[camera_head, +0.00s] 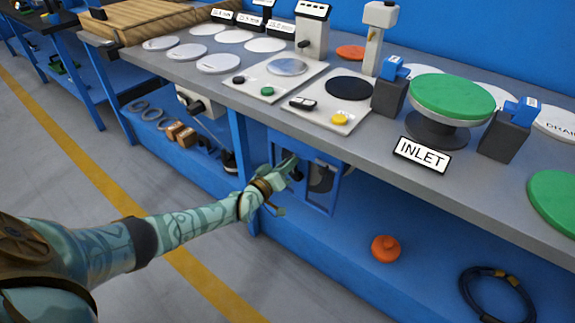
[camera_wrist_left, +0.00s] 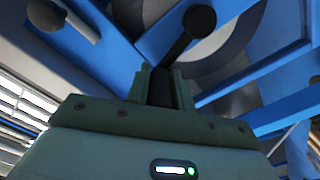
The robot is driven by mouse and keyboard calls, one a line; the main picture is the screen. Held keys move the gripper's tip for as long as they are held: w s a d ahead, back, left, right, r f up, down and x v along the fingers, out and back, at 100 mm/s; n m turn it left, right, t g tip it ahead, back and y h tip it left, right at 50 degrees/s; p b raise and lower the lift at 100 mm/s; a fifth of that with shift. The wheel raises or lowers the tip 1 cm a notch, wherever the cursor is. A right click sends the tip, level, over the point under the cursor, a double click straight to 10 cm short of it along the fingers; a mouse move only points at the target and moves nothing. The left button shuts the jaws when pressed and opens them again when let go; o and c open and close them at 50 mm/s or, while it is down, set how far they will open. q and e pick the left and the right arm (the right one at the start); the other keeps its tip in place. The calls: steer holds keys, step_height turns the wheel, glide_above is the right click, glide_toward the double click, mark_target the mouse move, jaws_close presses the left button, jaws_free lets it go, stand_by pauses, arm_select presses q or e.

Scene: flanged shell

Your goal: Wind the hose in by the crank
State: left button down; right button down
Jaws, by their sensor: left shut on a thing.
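The reel (camera_head: 321,178) is a dark and grey disc in a blue frame under the bench's front edge. My left gripper (camera_head: 284,172) is at the left side of this frame. In the left wrist view, my left gripper (camera_wrist_left: 167,82) is shut on the dark grip of the crank (camera_wrist_left: 183,40), whose black arm runs up to a round hub in front of the grey reel disc (camera_wrist_left: 232,45). My fingers cover most of the grip. I cannot make out any hose on the reel. My right gripper is out of view.
The grey bench top (camera_head: 440,190) overhangs the reel. A blue leg (camera_head: 241,170) stands left of it. On the blue lower shelf are an orange knobbed object (camera_head: 386,248) and a black coil (camera_head: 497,296). An INLET sign (camera_head: 422,155) stands on top. The floor in front is clear.

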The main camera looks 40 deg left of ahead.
arm_select(q)
steer(key=shift+s+d+f, duration=0.1)
steer(key=shift+d+f, duration=0.15)
steer(key=shift+d, duration=0.25)
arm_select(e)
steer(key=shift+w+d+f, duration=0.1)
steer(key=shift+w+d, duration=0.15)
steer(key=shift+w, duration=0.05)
arm_select(q)
steer(key=c, duration=1.4)
jaws_free()
steer(key=shift+o, duration=0.8)
steer(key=shift+a+r, duration=0.1)
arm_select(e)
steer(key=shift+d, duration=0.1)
